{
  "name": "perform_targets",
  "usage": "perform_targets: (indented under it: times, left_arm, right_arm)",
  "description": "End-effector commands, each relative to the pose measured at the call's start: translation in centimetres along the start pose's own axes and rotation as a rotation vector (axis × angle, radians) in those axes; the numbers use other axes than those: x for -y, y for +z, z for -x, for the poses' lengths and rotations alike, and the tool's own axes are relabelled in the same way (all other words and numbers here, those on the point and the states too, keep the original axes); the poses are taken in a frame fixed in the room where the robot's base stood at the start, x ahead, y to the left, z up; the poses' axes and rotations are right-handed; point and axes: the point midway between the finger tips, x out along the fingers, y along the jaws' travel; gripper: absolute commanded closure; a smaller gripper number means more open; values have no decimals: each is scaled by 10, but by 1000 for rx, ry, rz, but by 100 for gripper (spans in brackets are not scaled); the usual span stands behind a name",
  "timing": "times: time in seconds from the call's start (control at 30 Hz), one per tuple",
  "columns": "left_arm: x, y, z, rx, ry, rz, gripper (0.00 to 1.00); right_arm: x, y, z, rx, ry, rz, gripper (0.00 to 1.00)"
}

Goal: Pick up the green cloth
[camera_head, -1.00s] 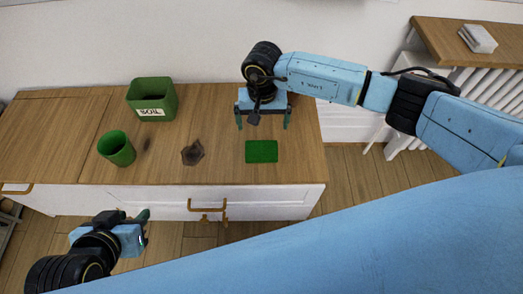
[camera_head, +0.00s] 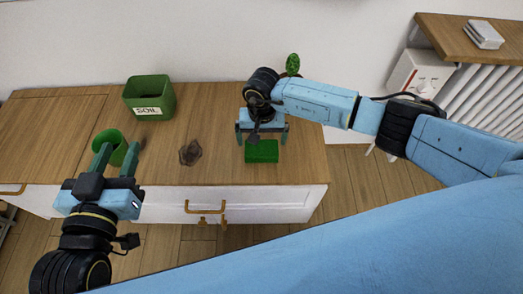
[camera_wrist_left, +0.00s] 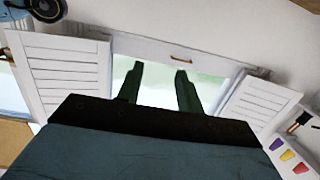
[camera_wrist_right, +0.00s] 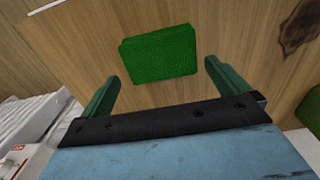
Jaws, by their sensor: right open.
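The green cloth (camera_head: 262,151) lies as a flat rectangle on the wooden counter, right of centre in the head view. It also shows in the right wrist view (camera_wrist_right: 159,54), ahead of the fingertips. My right gripper (camera_head: 263,137) is open and empty, its two fingers spread on either side of the cloth's far edge. Whether the fingers touch the counter cannot be told. My left gripper (camera_head: 117,153) is open and empty, in front of the green cup (camera_head: 110,142) in the head view. The left wrist view shows its two fingers (camera_wrist_left: 158,78) apart with nothing between them.
A green box labelled soil (camera_head: 151,97) stands at the back left of the counter (camera_head: 225,110). A dark stain (camera_head: 190,152) marks the wood left of the cloth. A green plant (camera_head: 292,64) stands behind my right arm. The middle of the counter is clear.

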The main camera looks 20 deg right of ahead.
Motion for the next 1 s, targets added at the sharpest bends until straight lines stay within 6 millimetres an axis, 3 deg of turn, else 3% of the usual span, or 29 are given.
perform_targets:
  times: [0.5,0.9,1.0]
  left_arm:
    - [-15,-74,14,-482,38,19,64]
    - [-16,-86,20,-554,43,23,64]
    - [-16,-86,20,-553,43,23,64]
  right_arm:
    - [1,5,-41,2,0,-1,0]
    - [1,5,-45,1,0,0,0]
    - [1,5,-45,1,0,0,10]
